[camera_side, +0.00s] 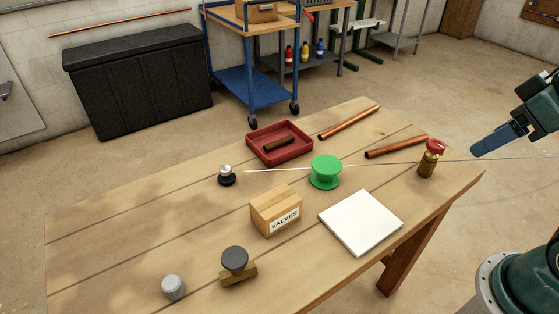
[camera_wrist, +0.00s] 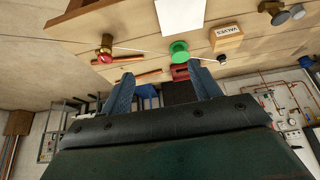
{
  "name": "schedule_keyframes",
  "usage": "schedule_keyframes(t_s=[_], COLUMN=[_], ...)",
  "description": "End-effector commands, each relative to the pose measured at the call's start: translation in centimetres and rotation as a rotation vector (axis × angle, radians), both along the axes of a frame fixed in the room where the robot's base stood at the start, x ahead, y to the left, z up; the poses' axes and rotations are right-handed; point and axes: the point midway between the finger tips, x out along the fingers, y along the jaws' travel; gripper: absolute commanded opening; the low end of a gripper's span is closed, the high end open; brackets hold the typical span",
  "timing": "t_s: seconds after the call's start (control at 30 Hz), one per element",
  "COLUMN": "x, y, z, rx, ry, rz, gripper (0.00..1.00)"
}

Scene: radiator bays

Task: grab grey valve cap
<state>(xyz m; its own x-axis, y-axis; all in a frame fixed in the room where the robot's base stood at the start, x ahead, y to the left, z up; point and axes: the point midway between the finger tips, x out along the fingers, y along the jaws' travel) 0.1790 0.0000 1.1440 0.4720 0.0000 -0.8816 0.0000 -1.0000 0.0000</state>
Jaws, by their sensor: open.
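A light grey, ridged round cap (camera_side: 173,287) stands alone on the wooden table near its front left edge. It also shows in the wrist view (camera_wrist: 297,12) at the top right. Just right of it in the side view, a dark grey round knob (camera_side: 235,260) sits on a brass block (camera_side: 239,275). My gripper (camera_side: 476,150) is beyond the table's right end, raised and far from the cap. In the wrist view its two blue fingers (camera_wrist: 161,70) are spread apart with nothing held between them.
A cardboard box marked VALVES (camera_side: 277,212), a white tile (camera_side: 360,222), a green spool (camera_side: 325,172) and a red tray (camera_side: 281,158) occupy the middle. A thin line runs from a black-based knob (camera_side: 227,176) past the spool to a red-topped brass valve (camera_side: 430,160). Copper pipes (camera_side: 348,123) lie behind.

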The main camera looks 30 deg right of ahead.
Motion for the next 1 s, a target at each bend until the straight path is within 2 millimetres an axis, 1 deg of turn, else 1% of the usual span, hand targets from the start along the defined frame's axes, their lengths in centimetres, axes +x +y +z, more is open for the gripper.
schedule_keyframes(t_s=[0.27, 0.37, 0.47, 0.67, 0.87, 1.0], x=[0.4, 1.1, 2.3, 5.9, 9.9, 12.5], y=[0.2, 0.6, 1.3, 3.7, 7.0, 9.6], z=[0.2, 0.5, 1.0, 2.1, 2.7, 2.6], rx=[0.012, 0.035, 0.074, 0.185, 0.305, 0.382], ry=[0.002, 0.008, 0.016, 0.047, 0.096, 0.138], rz=[-0.010, -0.031, -0.068, -0.179, -0.311, -0.407], gripper=[0.62, 0.62, 0.62, 0.62, 0.62, 0.62])
